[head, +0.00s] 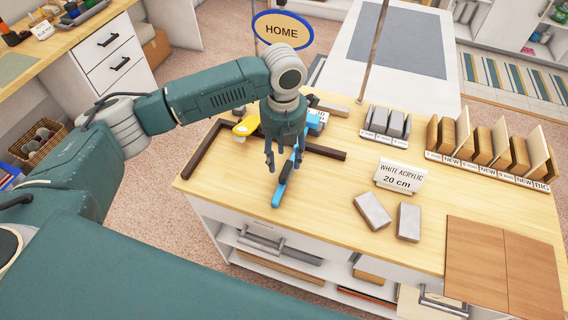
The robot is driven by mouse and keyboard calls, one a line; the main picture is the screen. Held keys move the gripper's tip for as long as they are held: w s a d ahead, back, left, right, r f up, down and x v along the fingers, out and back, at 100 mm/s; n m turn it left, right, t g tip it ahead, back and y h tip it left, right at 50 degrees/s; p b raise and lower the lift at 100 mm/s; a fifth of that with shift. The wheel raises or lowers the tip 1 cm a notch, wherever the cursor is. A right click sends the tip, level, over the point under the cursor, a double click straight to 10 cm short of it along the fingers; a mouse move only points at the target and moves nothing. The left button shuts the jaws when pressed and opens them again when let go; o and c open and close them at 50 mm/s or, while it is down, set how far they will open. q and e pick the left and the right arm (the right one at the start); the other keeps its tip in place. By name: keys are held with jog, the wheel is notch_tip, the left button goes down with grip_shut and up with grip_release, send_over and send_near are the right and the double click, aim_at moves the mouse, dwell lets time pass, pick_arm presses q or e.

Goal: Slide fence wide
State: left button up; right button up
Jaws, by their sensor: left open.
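My left gripper (284,166) hangs fingers-down over the left part of the wooden worktop (345,200). It is open. A long blue bar with a dark end (282,184) lies below and beside its fingers; I cannot tell whether they touch it. Dark brown rails (204,150) form an angled frame on the worktop, partly hidden behind the gripper; another length (326,151) shows to its right. A blue block marked 30 (318,116) sits behind the gripper, and a yellow piece (246,126) is to its left. I cannot tell for sure which part is the fence. My right gripper is out of view.
A sign reading WHITE ACRYLIC 20 cm (400,177) stands mid-worktop. Two grey blocks (372,211) lie before it. Grey pieces (386,122) and a rack of wooden sheets (490,150) stand behind. Brown panels (503,265) lie at right. A thin post (374,50) rises at the back.

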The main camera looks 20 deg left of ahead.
aim_at(284, 168)
pick_arm(q)
jog(key=shift+f+p, duration=0.4)
jog(key=shift+f, duration=2.1)
jog(key=shift+d, duration=0.1)
grip_shut()
